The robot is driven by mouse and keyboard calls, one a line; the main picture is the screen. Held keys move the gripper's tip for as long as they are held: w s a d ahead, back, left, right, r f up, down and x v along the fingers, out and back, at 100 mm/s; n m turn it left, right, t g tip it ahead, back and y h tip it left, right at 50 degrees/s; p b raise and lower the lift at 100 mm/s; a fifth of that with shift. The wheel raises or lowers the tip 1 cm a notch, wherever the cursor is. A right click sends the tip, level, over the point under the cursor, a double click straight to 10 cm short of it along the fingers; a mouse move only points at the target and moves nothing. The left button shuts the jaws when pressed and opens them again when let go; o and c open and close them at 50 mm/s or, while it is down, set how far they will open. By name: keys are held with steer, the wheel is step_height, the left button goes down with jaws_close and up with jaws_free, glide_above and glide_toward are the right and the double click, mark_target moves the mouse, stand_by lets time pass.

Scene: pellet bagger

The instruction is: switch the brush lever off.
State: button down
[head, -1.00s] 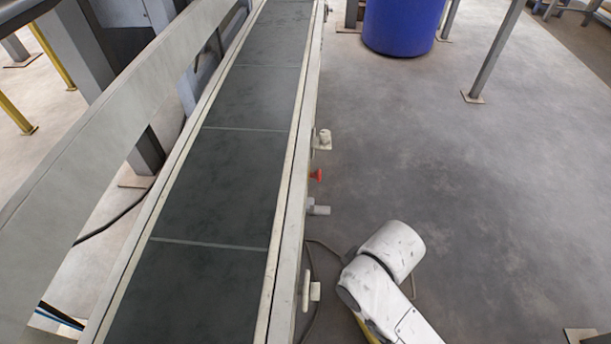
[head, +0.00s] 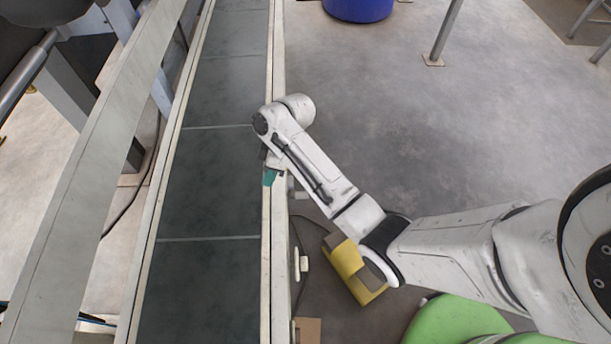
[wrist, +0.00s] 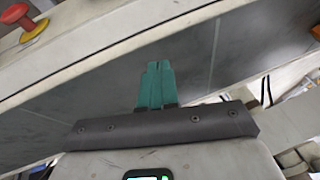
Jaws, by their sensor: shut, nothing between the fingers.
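My gripper (head: 270,177) has teal fingers, pressed together and empty, over the right rail of the conveyor in the head view. The fingers also show in the wrist view (wrist: 156,86), in front of the grey belt; I cannot tell whether they touch anything. A pale T-shaped handle (head: 302,264) sticks out of the conveyor's right side, below and apart from my gripper in the picture. Another pale fitting (head: 298,194) is partly hidden by my arm. I cannot tell for sure which is the brush lever. A red mushroom button (wrist: 35,28) shows at the wrist view's upper left.
The dark conveyor belt (head: 210,190) runs up the picture between pale rails. A yellow box-like thing (head: 352,272) is on the floor near a cable, below my arm. A blue barrel (head: 358,8) stands at the back. The floor right of the conveyor is mostly clear.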

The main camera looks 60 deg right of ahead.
steer(key=s+d+n+g+y, duration=0.1)
steer(key=s+d+n+y, duration=0.1)
steer(key=d, duration=1.5)
steer(key=shift+s+d+r+g, duration=0.2)
steer(key=shift+s+r+g, duration=0.1)
steer(key=shift+s, duration=0.35)
steer(key=shift+f, duration=0.1)
steer(key=b, duration=0.2)
glide_toward(301, 194)
steer(key=w+d+f, duration=0.2)
steer(key=w+f, duration=0.1)
steer(key=f, duration=0.2)
steer(key=shift+s+a+f, duration=0.25)
steer(key=shift+s+a, duration=0.1)
steer(key=shift+a, duration=0.2)
steer(key=shift+s+a+f, duration=0.2)
steer(key=shift+s+a, duration=0.15)
steer(key=shift+a, duration=0.25)
steer(key=shift+s+a+f, duration=0.25)
steer(key=shift+s+a, duration=0.05)
steer(key=shift+a, duration=0.25)
steer(key=shift+r+p, duration=0.1)
steer(key=shift+p, duration=0.25)
